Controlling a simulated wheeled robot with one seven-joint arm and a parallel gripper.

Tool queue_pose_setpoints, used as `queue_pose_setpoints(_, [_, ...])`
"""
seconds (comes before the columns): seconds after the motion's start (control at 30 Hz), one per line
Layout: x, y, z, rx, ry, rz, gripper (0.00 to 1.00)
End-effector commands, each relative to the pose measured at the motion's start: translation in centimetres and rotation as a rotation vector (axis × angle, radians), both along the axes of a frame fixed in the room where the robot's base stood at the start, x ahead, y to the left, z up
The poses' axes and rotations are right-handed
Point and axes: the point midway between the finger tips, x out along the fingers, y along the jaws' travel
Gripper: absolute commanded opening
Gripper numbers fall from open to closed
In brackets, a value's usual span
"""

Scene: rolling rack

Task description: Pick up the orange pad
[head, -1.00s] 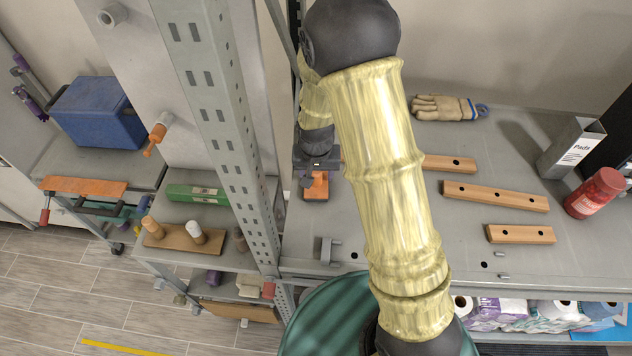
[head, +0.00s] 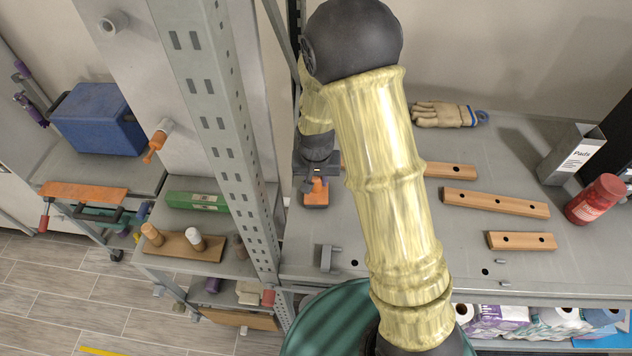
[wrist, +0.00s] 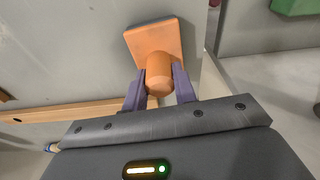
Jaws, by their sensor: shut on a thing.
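The orange pad (wrist: 141,45) is a flat orange block with a round knob (wrist: 159,72) and a dark layer along its far edge. My gripper (wrist: 161,78) is shut on the knob, with one purple finger on each side. In the head view the pad (head: 316,198) is at the left end of the grey shelf, below my gripper (head: 316,180). I cannot tell whether its underside touches the shelf. My arm hides the middle of the shelf.
A grey rack post (head: 225,130) stands just left of the pad. Drilled wooden strips (head: 495,202), a glove (head: 445,115), a red bottle (head: 597,198) and a grey holder (head: 572,155) are to the right. A small grey bracket (head: 328,257) lies in front.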

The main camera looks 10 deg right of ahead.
Motion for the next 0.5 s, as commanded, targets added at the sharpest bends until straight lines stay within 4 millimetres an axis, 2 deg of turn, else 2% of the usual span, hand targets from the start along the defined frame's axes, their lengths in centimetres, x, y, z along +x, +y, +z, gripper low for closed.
queue_pose_setpoints(0.17, [0.1,0.1,1.9,0.002,-0.006,0.001,0.02])
queue_pose_setpoints(0.5, [0.1,0.1,7.8,0.002,-0.007,0.001,0.02])
